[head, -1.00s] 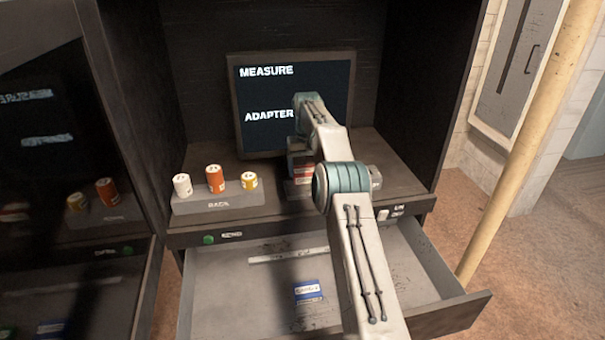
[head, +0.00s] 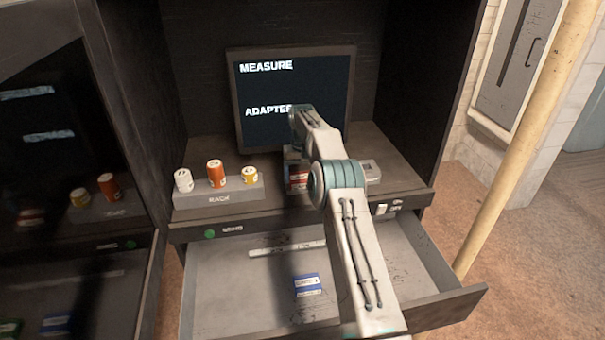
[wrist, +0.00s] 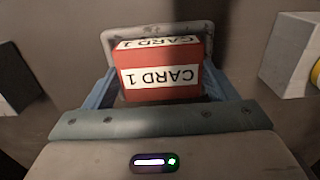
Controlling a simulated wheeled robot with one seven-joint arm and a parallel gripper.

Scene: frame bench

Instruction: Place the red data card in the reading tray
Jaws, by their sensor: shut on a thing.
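The red data card (wrist: 162,84), a thick block with a white "CARD 1" label, sits between the blue-grey fingers of my gripper (wrist: 157,90) in the wrist view, its lettering upside down. My gripper is shut on it. The pale rim of a tray (wrist: 112,40), apparently the reading tray, shows around and behind the card. I cannot tell whether the card touches the tray floor. In the head view the red card (head: 298,178) shows low over the bench, left of my arm, which hides much of the tray.
A rack (head: 220,198) with white, orange and yellow canisters stands left on the bench. A screen (head: 290,85) reading "MEASURE" and "ADAPTER" is behind. Below, an open drawer (head: 230,285) holds a blue card (head: 307,286). A yellow pole (head: 520,130) stands at the right.

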